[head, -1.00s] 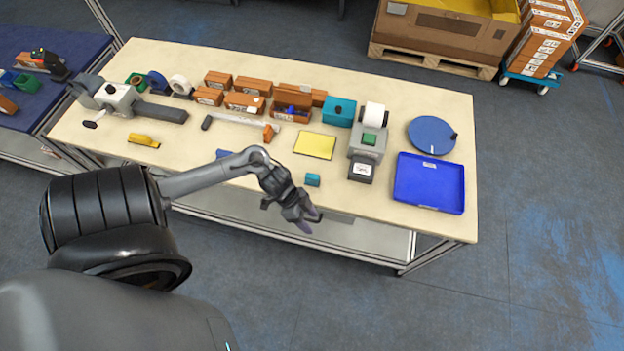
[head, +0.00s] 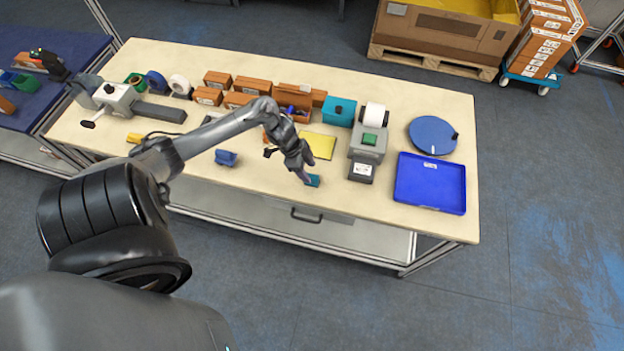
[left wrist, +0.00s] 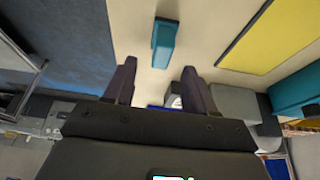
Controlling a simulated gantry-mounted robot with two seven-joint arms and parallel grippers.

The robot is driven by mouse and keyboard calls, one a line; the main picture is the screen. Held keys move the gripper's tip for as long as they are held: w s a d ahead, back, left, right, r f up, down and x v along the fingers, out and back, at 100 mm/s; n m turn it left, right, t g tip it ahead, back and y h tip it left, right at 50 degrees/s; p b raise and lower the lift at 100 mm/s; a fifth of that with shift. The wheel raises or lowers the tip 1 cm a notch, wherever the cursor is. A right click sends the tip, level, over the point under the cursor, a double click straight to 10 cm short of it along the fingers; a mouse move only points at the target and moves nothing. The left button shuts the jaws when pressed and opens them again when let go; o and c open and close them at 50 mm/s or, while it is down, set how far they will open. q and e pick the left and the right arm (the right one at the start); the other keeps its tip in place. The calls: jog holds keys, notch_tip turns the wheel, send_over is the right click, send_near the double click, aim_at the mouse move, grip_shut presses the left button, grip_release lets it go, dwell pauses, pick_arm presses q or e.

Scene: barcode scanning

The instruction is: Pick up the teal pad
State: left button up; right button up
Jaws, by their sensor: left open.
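The teal pad (head: 314,181) is a small teal block lying on the pale bench top near the front edge, partly hidden by my gripper in the head view. My left gripper (head: 304,179) is at the pad, over its left side, pointing down. In the left wrist view the teal pad (left wrist: 163,42) shows beyond the two dark fingertips of the gripper (left wrist: 158,72), lined up between them. The fingers are apart, with nothing between them. I cannot tell whether they touch the pad. My right gripper is not in view.
A yellow pad (head: 321,147) lies just behind the teal pad. A grey label printer (head: 366,154) stands to the right, then a blue tray (head: 430,185). A teal box (head: 339,111) stands behind. A blue object (head: 226,157) lies left, below my arm.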

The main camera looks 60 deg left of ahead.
aim_at(312, 176)
pick_arm(q)
jog(key=shift+x, duration=2.55)
jog(key=shift+s+a, duration=0.1)
jog(key=shift+a, duration=0.1)
grip_shut()
